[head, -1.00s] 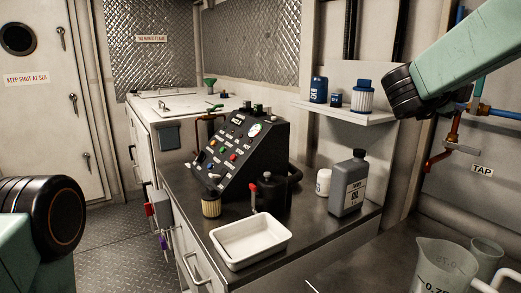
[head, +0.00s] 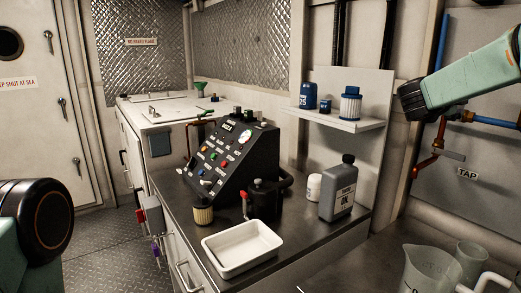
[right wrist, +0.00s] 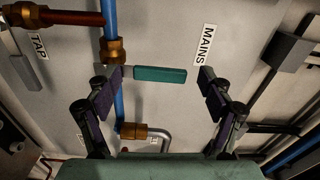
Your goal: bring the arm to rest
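My right arm (head: 465,75) comes in from the upper right in the head view, in front of the wall with the tap pipes. Its gripper is outside the head view. In the right wrist view my right gripper (right wrist: 163,82) is open, with its two fingers wide apart. A green lever handle (right wrist: 160,75) on the blue pipe shows between the fingertips, beside the MAINS label (right wrist: 208,45). I cannot tell how far it is from the fingers. Part of my left arm (head: 38,220) shows at the left edge of the head view; its gripper is not in view.
A black control panel (head: 233,160) stands on the counter, with a white tray (head: 241,249), a grey oil bottle (head: 339,190) and a white pot (head: 313,187) nearby. A shelf (head: 345,122) holds blue containers. A clear jug (head: 428,272) stands at the lower right. Floor at left is clear.

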